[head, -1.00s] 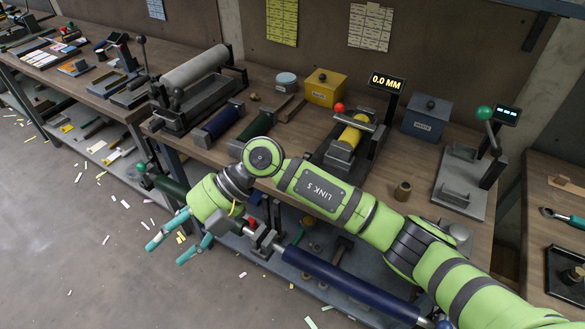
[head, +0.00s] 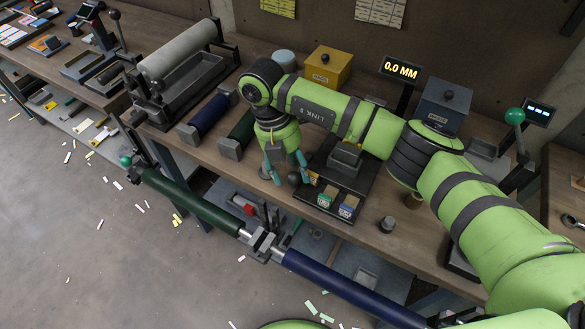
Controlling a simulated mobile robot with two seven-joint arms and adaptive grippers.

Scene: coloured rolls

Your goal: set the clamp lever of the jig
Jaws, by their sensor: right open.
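The dark jig (head: 362,187) with the 0.0 MM display (head: 401,68) stands in the middle of the bench. My right arm crosses over it and hides its rear part; its yellow roll and red-knobbed lever are not visible now. A grey block and green and blue labelled parts show at its front. My right gripper (head: 287,166) points down with its teal fingers apart, at the jig's left front edge. I cannot tell whether it touches anything. A second fixture with a green-knobbed lever (head: 515,117) stands at the right. My left gripper is out of view.
A blue roll (head: 208,116) and a dark green roll (head: 240,132) lie left of the gripper. Behind stand a yellow box (head: 327,68) and a blue-grey box (head: 441,106). A large grey roller (head: 180,55) is at the left. Long green and blue bars run along the bench front.

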